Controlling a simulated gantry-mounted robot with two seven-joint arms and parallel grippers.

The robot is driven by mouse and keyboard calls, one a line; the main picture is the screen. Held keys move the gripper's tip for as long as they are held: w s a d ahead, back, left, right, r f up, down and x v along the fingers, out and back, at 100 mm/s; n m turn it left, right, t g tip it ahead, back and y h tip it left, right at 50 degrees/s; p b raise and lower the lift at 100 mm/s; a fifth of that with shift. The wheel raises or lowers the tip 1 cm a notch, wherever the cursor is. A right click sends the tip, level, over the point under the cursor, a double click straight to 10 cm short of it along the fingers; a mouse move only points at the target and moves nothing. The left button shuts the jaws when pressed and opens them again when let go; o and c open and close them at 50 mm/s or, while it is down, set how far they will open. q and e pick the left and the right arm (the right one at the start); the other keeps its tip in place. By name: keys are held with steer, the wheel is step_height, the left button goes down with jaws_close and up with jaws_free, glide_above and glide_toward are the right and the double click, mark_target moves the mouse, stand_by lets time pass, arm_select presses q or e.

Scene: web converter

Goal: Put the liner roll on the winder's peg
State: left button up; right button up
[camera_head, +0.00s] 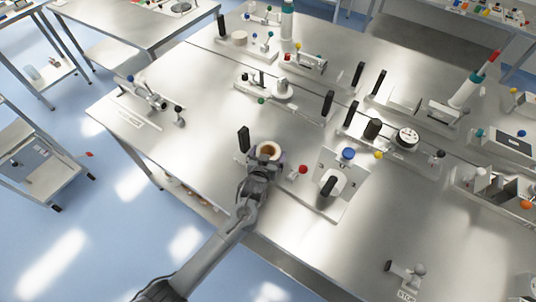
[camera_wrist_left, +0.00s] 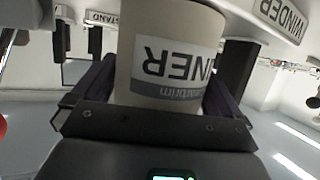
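The liner roll (camera_head: 268,149) is a pale cylinder with a brown core, upright near the table's front edge in the head view. In the left wrist view the liner roll (camera_wrist_left: 170,50) fills the middle, its label upside down. My left gripper (camera_head: 264,160) has its fingers against both sides of the roll; they also flank it in the wrist view (camera_wrist_left: 160,95). The roll's underside is hidden. A sign reading WINDER (camera_wrist_left: 281,16) shows at the wrist view's upper right. I cannot make out the winder's peg. My right gripper is not in view.
A black upright post (camera_head: 243,139) stands just left of the roll. A red knob (camera_head: 303,169) and a plate with a blue knob (camera_head: 348,153) and black handle stand to its right. Several fixtures fill the back and right. The table's left front is mostly clear.

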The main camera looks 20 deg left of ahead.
arm_select(q)
steer(key=shift+r, duration=0.1)
steer(key=shift+s, duration=0.1)
steer(key=shift+s+r, duration=0.2)
steer(key=shift+s, duration=0.15)
steer(key=s+a+r+m+g+h, duration=0.1)
steer(key=s+g, duration=0.4)
steer(key=s, duration=1.3)
steer(key=s+a+r+m+g+h, duration=0.1)
steer(key=s+g, duration=0.4)
steer(key=s, duration=1.3)
steer(key=shift+a+r+m+p, duration=0.35)
steer(key=shift+a+m, duration=0.2)
steer(key=shift+m, duration=0.15)
steer(key=shift+w, duration=0.1)
